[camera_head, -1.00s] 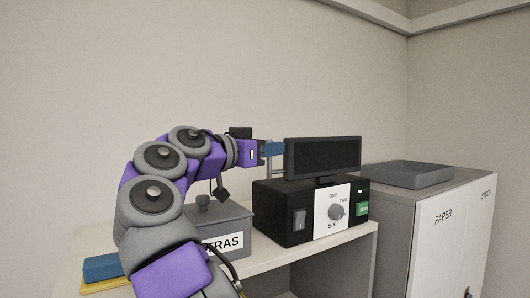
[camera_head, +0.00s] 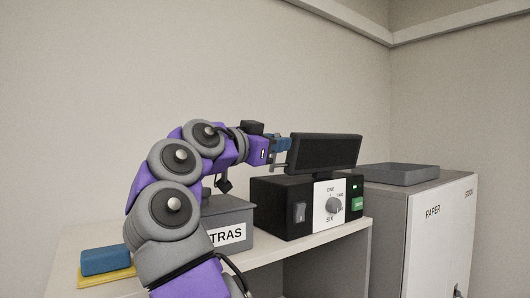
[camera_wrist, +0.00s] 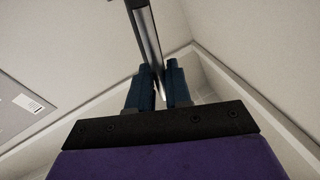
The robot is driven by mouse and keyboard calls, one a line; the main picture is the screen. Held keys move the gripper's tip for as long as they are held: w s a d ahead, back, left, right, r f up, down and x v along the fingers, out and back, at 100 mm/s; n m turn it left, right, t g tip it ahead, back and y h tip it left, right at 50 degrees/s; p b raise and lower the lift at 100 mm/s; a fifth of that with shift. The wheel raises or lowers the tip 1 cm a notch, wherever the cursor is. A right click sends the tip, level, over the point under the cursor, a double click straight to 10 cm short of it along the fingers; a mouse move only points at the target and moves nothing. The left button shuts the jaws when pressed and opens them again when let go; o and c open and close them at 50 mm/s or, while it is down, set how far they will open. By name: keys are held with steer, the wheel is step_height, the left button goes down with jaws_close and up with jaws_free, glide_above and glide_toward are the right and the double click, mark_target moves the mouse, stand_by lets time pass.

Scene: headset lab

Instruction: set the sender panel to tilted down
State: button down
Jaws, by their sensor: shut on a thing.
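The sender panel (camera_head: 325,153) is a dark, flat, wide screen on a short stand on top of a black box (camera_head: 272,210). It leans, with its top edge set to the right of its bottom edge; I cannot tell exactly how far. My gripper (camera_head: 286,146) is at the panel's left edge with its blue fingers. In the wrist view the panel (camera_wrist: 146,38) shows edge-on as a thin strip, and my gripper (camera_wrist: 160,76) is shut on it, one finger on each side. The gripped part is partly hidden by the fingers.
A grey lidded bin (camera_head: 232,215) stands left on the shelf, near a blue block (camera_head: 106,261). A cabinet with a grey tray (camera_head: 400,174) stands right. The wall is behind.

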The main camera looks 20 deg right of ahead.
steer(key=shift+s+d+f+m+h+b, duration=0.15)
steer(key=shift+s+f+m+b, duration=0.25)
steer(key=shift+m, duration=0.35)
steer(key=shift+s+d+f+m+h+b, duration=0.2)
steer(key=shift+s+m+b, duration=0.3)
steer(key=shift+m, duration=0.25)
steer(key=c, duration=1.3)
jaws_free()
steer(key=shift+w, duration=0.1)
steer(key=shift+o, duration=0.2)
steer(key=shift+r, duration=0.1)
steer(key=v, duration=1.7)
steer(key=shift+a, duration=0.35)
